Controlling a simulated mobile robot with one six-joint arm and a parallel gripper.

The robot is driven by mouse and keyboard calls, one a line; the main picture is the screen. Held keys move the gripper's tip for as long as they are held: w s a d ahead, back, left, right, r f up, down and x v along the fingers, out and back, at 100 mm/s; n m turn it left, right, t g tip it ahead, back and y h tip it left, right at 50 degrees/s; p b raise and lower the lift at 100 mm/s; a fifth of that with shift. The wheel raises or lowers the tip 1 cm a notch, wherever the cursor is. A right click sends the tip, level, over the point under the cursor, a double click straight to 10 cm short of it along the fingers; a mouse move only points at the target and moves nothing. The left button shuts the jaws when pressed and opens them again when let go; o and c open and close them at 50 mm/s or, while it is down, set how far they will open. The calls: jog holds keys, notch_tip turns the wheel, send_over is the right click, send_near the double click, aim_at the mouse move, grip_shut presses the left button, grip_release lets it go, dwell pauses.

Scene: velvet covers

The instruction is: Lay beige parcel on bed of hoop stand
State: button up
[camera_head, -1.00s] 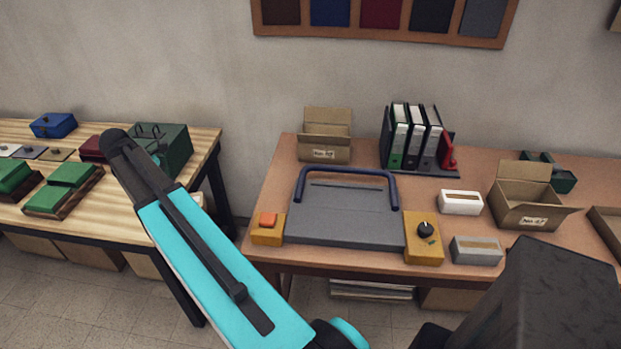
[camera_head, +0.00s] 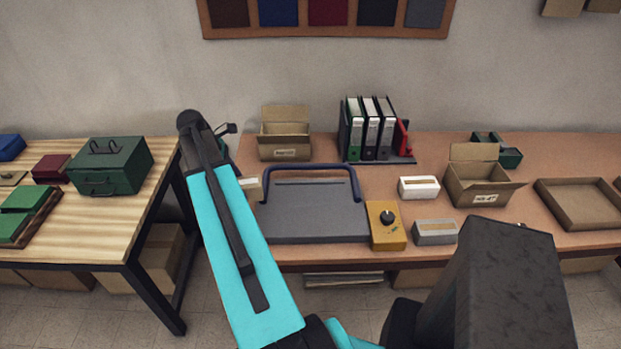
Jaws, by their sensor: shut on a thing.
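The hoop stand has a flat grey bed (camera_head: 315,215) with a dark blue hoop (camera_head: 310,170) arched over its back part. The bed is bare where I see it; its left end is hidden by my arm. A small beige parcel (camera_head: 250,188) shows just right of my arm, at the bed's back left corner in the picture. My gripper (camera_head: 227,130) is mostly hidden behind my arm; only dark parts near its wrist show. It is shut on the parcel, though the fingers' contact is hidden. I cannot tell the parcel's height above the table.
A yellow knob block (camera_head: 387,226) adjoins the bed's right. White (camera_head: 419,187) and grey (camera_head: 436,232) boxes stand further right, near an open carton (camera_head: 478,185) and a tray (camera_head: 580,204). Binders (camera_head: 370,130) and another carton (camera_head: 285,139) stand behind. A gap separates the left table (camera_head: 110,220).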

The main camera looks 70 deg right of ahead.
jog(key=s+d+p, duration=0.1)
jog(key=s+d, duration=0.2)
jog(key=s, duration=0.4)
jog(key=s+d+m+p, duration=0.1)
jog(key=s+d, duration=0.2)
jog(key=s, duration=0.3)
jog(key=s+d+y+p, duration=0.1)
jog(key=s+d, duration=0.2)
jog(key=s, duration=0.4)
jog(key=shift+s+r+m, duration=0.3)
jog(key=shift+r+m, duration=0.1)
jog(key=shift+f, duration=0.25)
jog(key=shift+f+b, duration=2.15)
jog(key=shift+f, duration=1.75)
jog(key=o, duration=1.5)
jog(key=shift+f, duration=0.1)
